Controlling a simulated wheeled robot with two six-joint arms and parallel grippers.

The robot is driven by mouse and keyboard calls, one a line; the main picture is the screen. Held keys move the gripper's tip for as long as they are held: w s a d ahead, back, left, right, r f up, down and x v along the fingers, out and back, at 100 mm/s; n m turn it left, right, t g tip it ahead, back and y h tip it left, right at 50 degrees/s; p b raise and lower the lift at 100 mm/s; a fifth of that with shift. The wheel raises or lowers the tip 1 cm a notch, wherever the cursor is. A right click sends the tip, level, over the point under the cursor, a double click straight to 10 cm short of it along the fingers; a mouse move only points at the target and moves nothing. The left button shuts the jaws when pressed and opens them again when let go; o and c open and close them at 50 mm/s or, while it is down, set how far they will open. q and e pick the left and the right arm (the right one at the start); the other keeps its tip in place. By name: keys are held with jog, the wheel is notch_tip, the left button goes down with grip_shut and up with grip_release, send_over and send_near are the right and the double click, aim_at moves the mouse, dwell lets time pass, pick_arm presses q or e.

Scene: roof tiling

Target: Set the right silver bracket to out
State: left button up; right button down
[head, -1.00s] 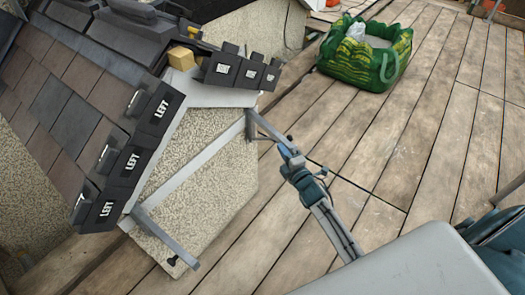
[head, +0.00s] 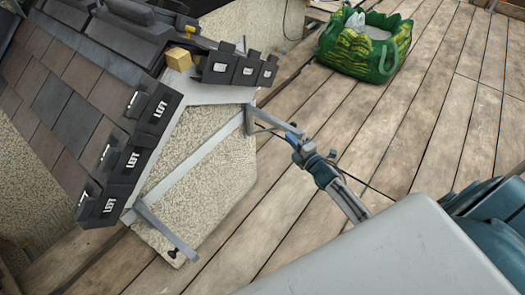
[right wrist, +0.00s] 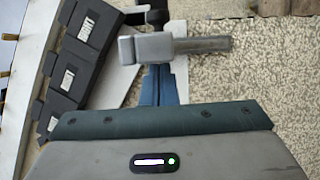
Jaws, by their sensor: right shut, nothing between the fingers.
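The right silver bracket (head: 276,124) is a flat arm at the upper right end of the silver bar (head: 195,160), sticking out over the deck to the right. In the right wrist view the bracket (right wrist: 195,46) lies across the picture, just beyond the fingertips. My right gripper (head: 296,136) is shut and empty, its blue tips at the bracket's free end; the fingers also show in the wrist view (right wrist: 158,88). I cannot tell whether they touch it. The left silver bracket (head: 168,232) sits at the bar's lower end. My left gripper is not in view.
Black end tiles labelled LEFT (head: 132,160) line the roof's left edge; more black tiles (head: 240,68) with white labels stand above the bar. A tan block (head: 178,58) sits at the corner. A green bag (head: 365,45) stands on the wooden deck, which is otherwise largely clear.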

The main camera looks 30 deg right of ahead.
jog(key=shift+w+d, duration=0.1)
jog(key=shift+d, duration=0.15)
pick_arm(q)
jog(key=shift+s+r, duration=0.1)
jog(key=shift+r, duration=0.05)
pick_arm(e)
jog(key=shift+w+d+r, duration=0.1)
jog(key=shift+w+r, duration=0.05)
jog(key=shift+r, duration=0.1)
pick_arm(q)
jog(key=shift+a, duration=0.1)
